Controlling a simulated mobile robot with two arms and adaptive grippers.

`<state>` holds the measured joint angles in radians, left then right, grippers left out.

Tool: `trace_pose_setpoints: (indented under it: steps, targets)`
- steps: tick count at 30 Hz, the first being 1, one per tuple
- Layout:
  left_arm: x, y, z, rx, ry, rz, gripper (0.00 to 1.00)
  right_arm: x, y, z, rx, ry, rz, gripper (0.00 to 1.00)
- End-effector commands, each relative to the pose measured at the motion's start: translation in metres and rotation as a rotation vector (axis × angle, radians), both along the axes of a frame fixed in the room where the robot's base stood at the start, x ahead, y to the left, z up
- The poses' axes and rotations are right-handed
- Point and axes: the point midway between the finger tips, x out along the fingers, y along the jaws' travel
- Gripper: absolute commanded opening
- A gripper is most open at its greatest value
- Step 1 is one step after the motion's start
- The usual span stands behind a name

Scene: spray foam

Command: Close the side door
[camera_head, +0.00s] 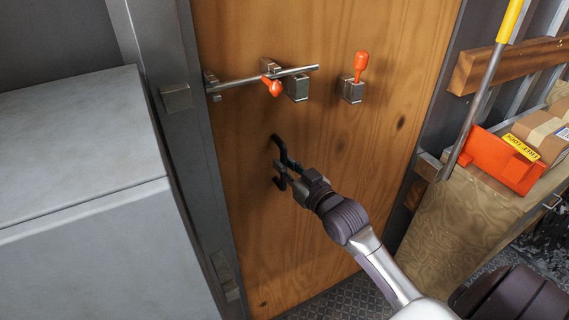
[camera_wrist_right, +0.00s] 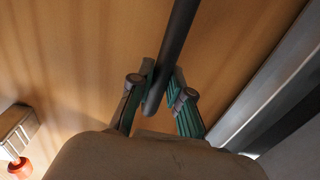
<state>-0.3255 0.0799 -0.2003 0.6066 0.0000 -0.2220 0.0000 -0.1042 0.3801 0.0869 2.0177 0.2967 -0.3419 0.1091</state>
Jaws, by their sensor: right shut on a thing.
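The wooden side door (camera_head: 330,130) fills the middle of the head view, inside a grey metal frame (camera_head: 180,110). It looks close to its frame; I cannot tell whether it is fully closed. My right gripper (camera_head: 281,177) is at the dark door handle (camera_head: 281,148). In the right wrist view, my right gripper (camera_wrist_right: 157,88) has its fingers on both sides of the dark handle bar (camera_wrist_right: 178,40) and is shut on it. A metal latch rod (camera_head: 245,83) with an orange knob (camera_head: 272,86) lies across the door's upper left. My left gripper is not in view.
An orange-handled catch (camera_head: 353,85) sits right of the rod. A grey cabinet (camera_head: 80,180) stands at the left. At the right are a wooden box (camera_head: 460,210), an orange item (camera_head: 500,160), a cardboard box (camera_head: 540,135) and a yellow-handled pole (camera_head: 483,90).

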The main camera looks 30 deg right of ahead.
Motion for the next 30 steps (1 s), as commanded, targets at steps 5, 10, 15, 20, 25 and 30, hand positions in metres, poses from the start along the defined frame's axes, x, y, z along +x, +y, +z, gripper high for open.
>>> trace_pose_setpoints:
  steps: [5,10,15,20,25,30]
  targets:
    - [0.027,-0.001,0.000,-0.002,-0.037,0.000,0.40,0.000,0.000,-0.004,0.001,0.008,-0.001,0.22]
    - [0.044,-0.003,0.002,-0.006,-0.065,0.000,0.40,0.000,0.000,-0.002,0.001,0.005,-0.001,0.43]
    - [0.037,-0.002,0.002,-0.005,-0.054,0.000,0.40,0.000,0.000,-0.001,0.001,0.003,-0.001,0.43]
    - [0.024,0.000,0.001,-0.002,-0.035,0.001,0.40,-0.005,0.000,-0.001,0.000,0.003,0.000,0.43]
    - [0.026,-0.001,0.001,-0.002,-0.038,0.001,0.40,-0.031,-0.002,-0.002,0.000,0.005,0.000,0.43]
    - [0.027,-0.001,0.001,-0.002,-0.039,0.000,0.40,-0.070,-0.004,-0.003,0.001,0.008,-0.001,0.43]
